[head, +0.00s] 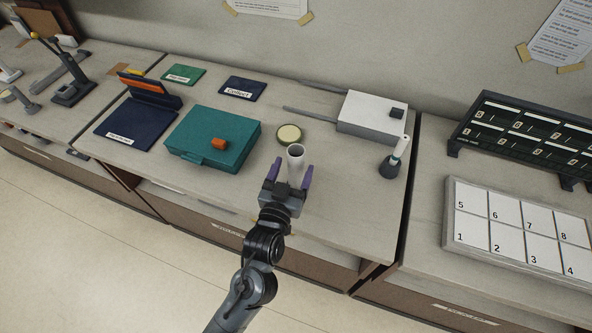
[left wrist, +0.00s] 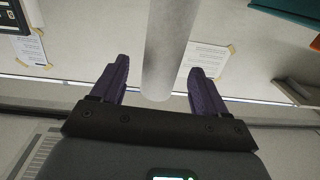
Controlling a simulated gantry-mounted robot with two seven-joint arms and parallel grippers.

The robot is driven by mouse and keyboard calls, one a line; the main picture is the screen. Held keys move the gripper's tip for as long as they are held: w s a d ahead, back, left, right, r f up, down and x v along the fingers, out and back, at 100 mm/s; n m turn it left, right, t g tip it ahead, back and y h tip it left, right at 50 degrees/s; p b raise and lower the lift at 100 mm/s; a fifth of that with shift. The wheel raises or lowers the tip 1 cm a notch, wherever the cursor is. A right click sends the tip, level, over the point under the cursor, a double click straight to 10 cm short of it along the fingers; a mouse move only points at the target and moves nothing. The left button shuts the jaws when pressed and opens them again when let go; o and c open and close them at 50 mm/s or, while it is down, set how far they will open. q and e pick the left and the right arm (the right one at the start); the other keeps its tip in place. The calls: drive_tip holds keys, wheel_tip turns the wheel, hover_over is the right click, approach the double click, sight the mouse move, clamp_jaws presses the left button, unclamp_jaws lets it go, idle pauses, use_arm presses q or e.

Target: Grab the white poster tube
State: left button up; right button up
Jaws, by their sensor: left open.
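The white poster tube (head: 296,164) stands upright near the front of the middle counter, its round top end facing up. My left gripper (head: 290,172) reaches it from the front, with its purple fingers open on either side of the tube. In the left wrist view, the tube (left wrist: 168,45) runs between the two spread fingers of the gripper (left wrist: 160,68). A gap shows on both sides, so the fingers are not closed on it. The tube's lower part is hidden behind the gripper in the head view. My right gripper is not in view.
A round-lidded tin (head: 289,134) stands just behind the tube. A teal case (head: 190,138) with an orange block lies left. A white box (head: 365,115) and a dark-based upright tool (head: 388,169) are to the right. The counter front right of the gripper is clear.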

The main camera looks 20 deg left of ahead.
use_arm(q)
drive_tip(key=shift+w+a, duration=0.15)
drive_tip(key=shift+w, duration=1.1)
drive_tip(key=shift+w+a, duration=0.1)
drive_tip(key=shift+w, duration=1.15)
drive_tip(key=c, duration=1.2)
drive_tip(key=shift+r, duration=0.1)
